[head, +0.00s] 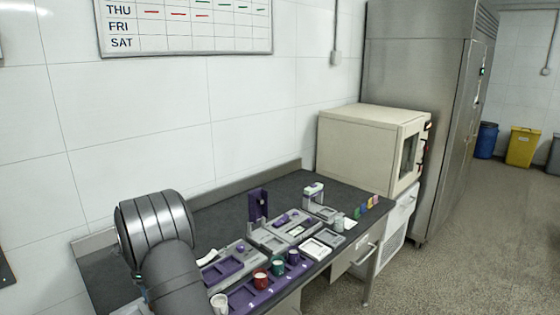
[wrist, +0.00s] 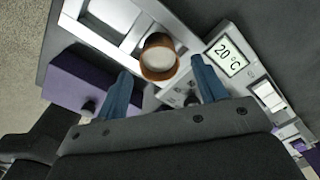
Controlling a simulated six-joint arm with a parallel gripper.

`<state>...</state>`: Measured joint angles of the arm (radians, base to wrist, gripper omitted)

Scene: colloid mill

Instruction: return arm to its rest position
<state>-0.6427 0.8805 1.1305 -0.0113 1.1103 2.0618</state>
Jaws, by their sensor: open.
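My gripper (wrist: 161,67) shows in the wrist view with two blue fingers spread apart. It is open and nothing is clamped in it. A round cup with a brown rim and pale contents (wrist: 159,60) shows between and just beyond the fingertips; I cannot tell its distance from them. In the head view my arm fills the lower left, over the left part of the dark bench (head: 218,216). My gripper cannot be made out in the head view.
A purple rack (head: 245,298) holds a white cup (head: 219,303), a red cup (head: 261,279) and a green cup (head: 277,267) along the front edge. A purple stand (head: 257,206) rises behind. A cream oven (head: 360,147) stands right. A display reading 20 °C (wrist: 228,54) lies near my right finger.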

